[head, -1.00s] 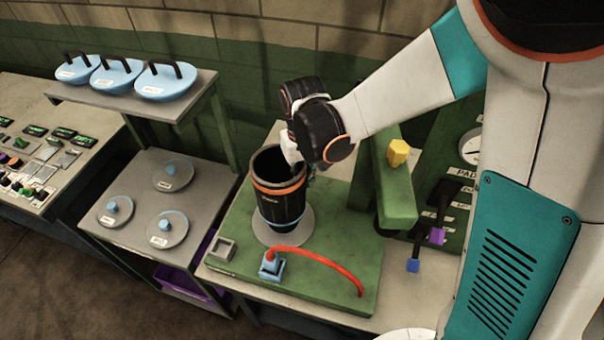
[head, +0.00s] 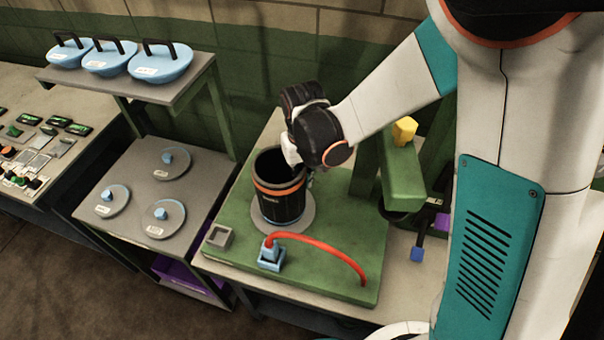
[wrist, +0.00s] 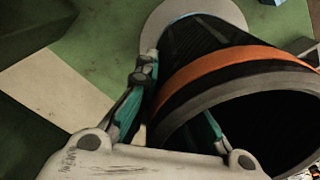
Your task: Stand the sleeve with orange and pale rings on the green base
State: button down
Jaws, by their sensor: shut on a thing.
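The black sleeve (head: 279,204) has an orange ring and a paler band near its top rim. It stands about upright, open end up, over the pale round disc on the green base (head: 225,255). Whether its lower end touches the disc cannot be told. In the wrist view the sleeve (wrist: 215,65) runs down towards the disc (wrist: 160,15), its open mouth near the camera. My gripper (head: 296,163) is shut on the sleeve's wall at the rim. In the wrist view one finger of my gripper (wrist: 180,92) is outside the wall and the other inside the mouth.
A red hose (head: 325,248) arches from a blue plug (head: 270,254) in front of the sleeve. A green post with a yellow knob (head: 404,130) stands at the right. A rack to the left holds grey discs (head: 163,219) below and blue lids (head: 160,65) above.

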jog(key=shift+f, duration=0.15)
jog(key=c, duration=1.6)
grip_release()
